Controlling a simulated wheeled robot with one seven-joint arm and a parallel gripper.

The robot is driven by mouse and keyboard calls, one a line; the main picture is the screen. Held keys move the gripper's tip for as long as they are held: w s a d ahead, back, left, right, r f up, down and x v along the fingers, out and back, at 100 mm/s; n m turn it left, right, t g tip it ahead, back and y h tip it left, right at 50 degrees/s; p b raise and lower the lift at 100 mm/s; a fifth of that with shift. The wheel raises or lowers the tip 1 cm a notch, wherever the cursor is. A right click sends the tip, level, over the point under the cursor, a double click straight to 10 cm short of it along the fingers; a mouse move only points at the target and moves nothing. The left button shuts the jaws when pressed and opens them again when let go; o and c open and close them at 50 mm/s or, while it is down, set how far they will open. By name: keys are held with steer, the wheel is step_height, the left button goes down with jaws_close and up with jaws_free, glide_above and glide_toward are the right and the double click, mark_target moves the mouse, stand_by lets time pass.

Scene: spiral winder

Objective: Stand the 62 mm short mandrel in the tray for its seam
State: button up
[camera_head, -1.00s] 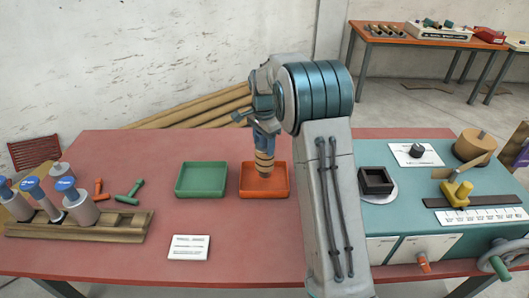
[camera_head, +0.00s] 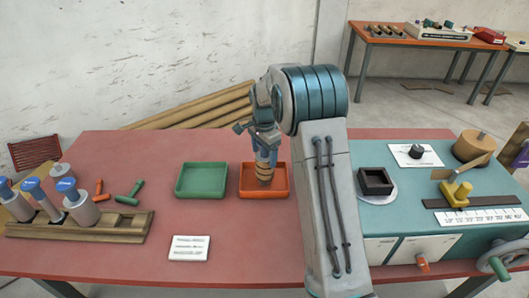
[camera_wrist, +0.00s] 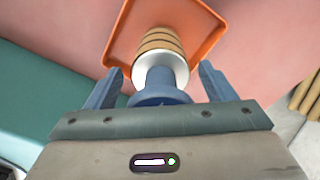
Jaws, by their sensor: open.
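The mandrel (camera_wrist: 159,66) is pale with a brown, dark-banded tube wound around it and a blue end cap toward me. It stands in the orange tray (camera_head: 281,194), roughly upright as far as I can see; its foot is hard to make out. In the head view the mandrel (camera_head: 265,173) shows below my wrist. My gripper (camera_wrist: 159,84) is open, with one blue finger on each side of the mandrel's cap end and visible gaps to the pale body. In the head view my gripper (camera_head: 265,150) is partly hidden by the arm.
An empty green tray (camera_head: 202,180) is left of the orange one. A wooden rack (camera_head: 100,230) with several blue-capped mandrels is at far left. A white card (camera_head: 189,247) lies in front. The teal winder bench (camera_head: 430,220) with a black square block (camera_head: 375,181) is right.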

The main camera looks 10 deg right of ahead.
step_height(320, 180, up, 11)
steer(key=shift+b, duration=0.4)
steer(key=shift+s+r, duration=0.1)
steer(key=shift+r, duration=0.6)
steer(key=s+r+n+t, duration=0.1)
steer(key=s+r+n, duration=0.2)
steer(key=s, duration=0.5)
steer(key=s+r+n, duration=0.2)
steer(key=s+n, duration=0.1)
steer(key=s, duration=0.4)
steer(key=s+f+n+t, duration=0.1)
steer(key=s+f+n, duration=0.1)
steer(key=s, duration=0.7)
steer(key=s+f+n+t, duration=0.1)
steer(key=s+f+n, duration=0.2)
steer(key=s, duration=0.7)
steer(key=shift+s+d+n, duration=0.15)
steer(key=shift+d+n, duration=0.05)
steer(key=shift+n, duration=0.8)
steer(key=shift+c, duration=0.4)
